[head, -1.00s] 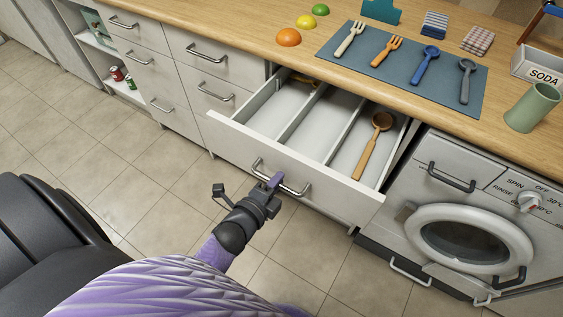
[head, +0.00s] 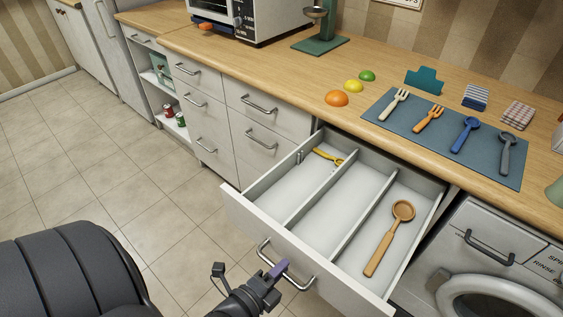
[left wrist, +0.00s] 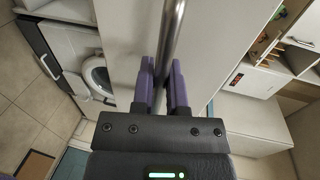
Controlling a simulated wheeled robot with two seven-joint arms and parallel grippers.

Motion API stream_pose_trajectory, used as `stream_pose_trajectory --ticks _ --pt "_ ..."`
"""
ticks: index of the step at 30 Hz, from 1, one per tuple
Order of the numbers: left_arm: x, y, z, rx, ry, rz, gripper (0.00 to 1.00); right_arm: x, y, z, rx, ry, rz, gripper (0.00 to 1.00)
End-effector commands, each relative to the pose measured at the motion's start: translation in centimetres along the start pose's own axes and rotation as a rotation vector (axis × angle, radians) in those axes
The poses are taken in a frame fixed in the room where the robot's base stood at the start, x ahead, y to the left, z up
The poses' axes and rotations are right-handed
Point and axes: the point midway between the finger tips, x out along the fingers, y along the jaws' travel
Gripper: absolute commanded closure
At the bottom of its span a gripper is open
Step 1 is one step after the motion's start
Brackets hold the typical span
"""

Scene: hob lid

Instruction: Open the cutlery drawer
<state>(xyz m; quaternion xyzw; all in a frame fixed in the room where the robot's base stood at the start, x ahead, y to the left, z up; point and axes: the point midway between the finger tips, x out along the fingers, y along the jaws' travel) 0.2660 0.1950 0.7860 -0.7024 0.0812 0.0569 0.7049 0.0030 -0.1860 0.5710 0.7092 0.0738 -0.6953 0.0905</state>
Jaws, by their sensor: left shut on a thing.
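The cutlery drawer (head: 318,262) is pulled well out from under the worktop in the head view. Its inside shows three long compartments. A wooden spoon (head: 385,245) lies in the right compartment, and a yellow-handled utensil (head: 328,156) lies at the back of the left one. My left gripper (head: 276,272) is at the metal bar handle (head: 299,284) on the drawer front. In the left wrist view its purple fingers (left wrist: 160,84) are shut around the handle bar (left wrist: 173,40). My right gripper is not in view.
The worktop (head: 300,72) above holds a blue mat (head: 440,158) with several utensils, and coloured half-domes (head: 337,98). A washing machine (head: 480,262) stands right of the drawer. Closed drawers (head: 262,120) are to the left, with open tiled floor (head: 90,180) before them.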

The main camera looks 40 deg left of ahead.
Motion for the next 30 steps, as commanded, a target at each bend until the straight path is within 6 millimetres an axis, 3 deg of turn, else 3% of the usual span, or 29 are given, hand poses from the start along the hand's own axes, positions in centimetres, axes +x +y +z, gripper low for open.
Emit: stream_pose_trajectory --ticks 5,6,10,20,30 --pt "0.0 0.1 0.0 -0.001 0.0 0.003 1.0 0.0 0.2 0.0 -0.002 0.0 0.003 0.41" --pt "0.0 0.1 0.0 -0.001 0.0 0.002 0.76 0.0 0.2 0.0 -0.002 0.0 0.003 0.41" --pt "0.0 0.1 0.0 -0.001 0.0 0.002 0.49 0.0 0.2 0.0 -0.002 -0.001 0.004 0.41" --pt "-0.7 0.0 0.0 -0.001 -0.001 0.003 0.49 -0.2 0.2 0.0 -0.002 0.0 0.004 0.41" --pt "-8.5 0.0 0.0 -0.001 -0.001 0.005 0.49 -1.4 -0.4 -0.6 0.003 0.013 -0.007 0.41"
